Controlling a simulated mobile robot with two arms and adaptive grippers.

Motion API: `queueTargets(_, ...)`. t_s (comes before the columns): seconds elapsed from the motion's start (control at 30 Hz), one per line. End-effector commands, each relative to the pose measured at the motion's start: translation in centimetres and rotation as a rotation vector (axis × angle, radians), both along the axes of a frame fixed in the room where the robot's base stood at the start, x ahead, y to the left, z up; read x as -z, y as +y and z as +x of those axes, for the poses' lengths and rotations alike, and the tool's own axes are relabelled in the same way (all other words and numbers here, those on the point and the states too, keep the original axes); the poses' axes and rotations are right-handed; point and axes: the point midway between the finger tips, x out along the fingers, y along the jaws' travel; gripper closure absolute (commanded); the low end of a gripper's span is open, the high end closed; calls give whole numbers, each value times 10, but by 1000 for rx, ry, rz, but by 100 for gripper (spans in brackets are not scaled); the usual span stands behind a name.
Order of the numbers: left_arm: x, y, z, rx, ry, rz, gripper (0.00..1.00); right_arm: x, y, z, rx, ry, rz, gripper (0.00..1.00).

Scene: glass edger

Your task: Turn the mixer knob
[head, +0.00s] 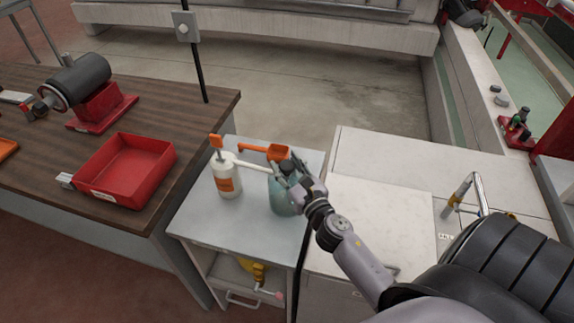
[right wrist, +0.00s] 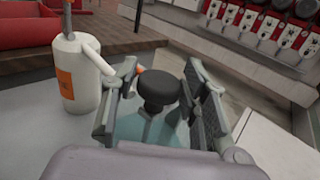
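The mixer knob (right wrist: 158,92) is a black round cap above a teal translucent container (head: 281,197) on the small grey cabinet. My right gripper (head: 291,172) reaches over this container from the right. In the right wrist view the two grey fingers of my right gripper (right wrist: 163,105) stand apart on either side of the knob. The fingers look open around it; whether either one touches it is hard to tell. The gripper hides part of the knob and container in the head view. My left gripper is not in view.
A white bottle (head: 228,180) with an orange label stands close left of the container; its white spout points toward it. A red bin (head: 124,168) sits on the wooden table. A metal faucet (head: 466,191) stands right.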

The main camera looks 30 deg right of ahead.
Motion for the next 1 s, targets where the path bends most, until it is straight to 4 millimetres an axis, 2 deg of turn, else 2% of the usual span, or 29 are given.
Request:
queueTargets(0.07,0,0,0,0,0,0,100,0,0,0,0,0,0,66)
queueTargets(0.5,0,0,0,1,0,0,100,0,0,0,0,0,0,95)
queueTargets(0.77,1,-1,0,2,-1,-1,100,0,0,0,-31,0,-3,95)
queueTargets(1.0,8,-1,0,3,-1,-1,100,2,-1,-1,-154,3,-6,95)
